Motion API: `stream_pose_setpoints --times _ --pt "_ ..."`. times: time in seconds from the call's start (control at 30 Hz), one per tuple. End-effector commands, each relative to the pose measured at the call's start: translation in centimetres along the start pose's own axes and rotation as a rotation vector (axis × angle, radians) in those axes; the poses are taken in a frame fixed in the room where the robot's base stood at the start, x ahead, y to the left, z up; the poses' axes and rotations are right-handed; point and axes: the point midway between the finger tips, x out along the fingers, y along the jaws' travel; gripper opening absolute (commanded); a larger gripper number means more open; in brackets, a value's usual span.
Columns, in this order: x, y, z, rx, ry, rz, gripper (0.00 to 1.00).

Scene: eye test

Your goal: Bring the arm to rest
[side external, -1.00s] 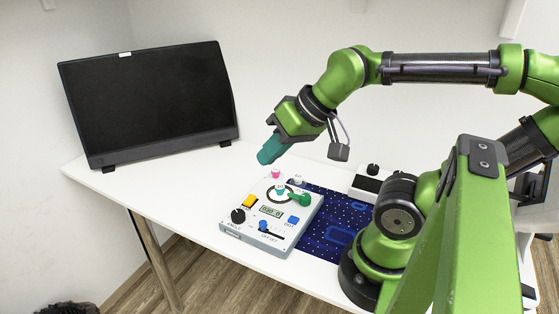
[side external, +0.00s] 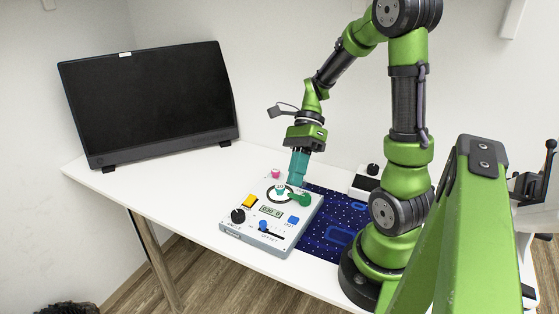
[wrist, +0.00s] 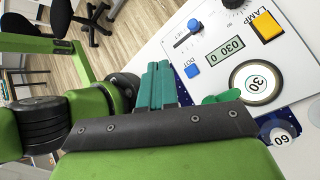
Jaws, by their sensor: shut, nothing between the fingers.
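My gripper (side external: 298,166) has teal fingers and hangs from my green arm, pointing down. It is above the back right part of a grey control panel (side external: 290,238), near a green knob or lever (side external: 300,199). I cannot tell from the side how high the fingertips are above it. In the wrist view the teal fingers (wrist: 158,86) are together with nothing between them.
The panel has a yellow button (side external: 249,202), a black knob (side external: 238,216) and a blue slider (side external: 263,227). A dark blue patterned mat (side external: 335,214) lies beside it. A black monitor (side external: 150,105) stands at the left.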

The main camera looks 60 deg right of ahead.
Motion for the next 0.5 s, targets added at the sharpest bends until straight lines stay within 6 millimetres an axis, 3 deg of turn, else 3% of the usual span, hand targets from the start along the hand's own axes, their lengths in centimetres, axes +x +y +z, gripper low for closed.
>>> stream_pose_setpoints --times 0.17,0.5 --pt "0.0 0.5 0.8 0.103 -0.035 0.028 0.00" --pt "2.8 -1.2 -1.3 0.108 -0.035 0.031 0.00"
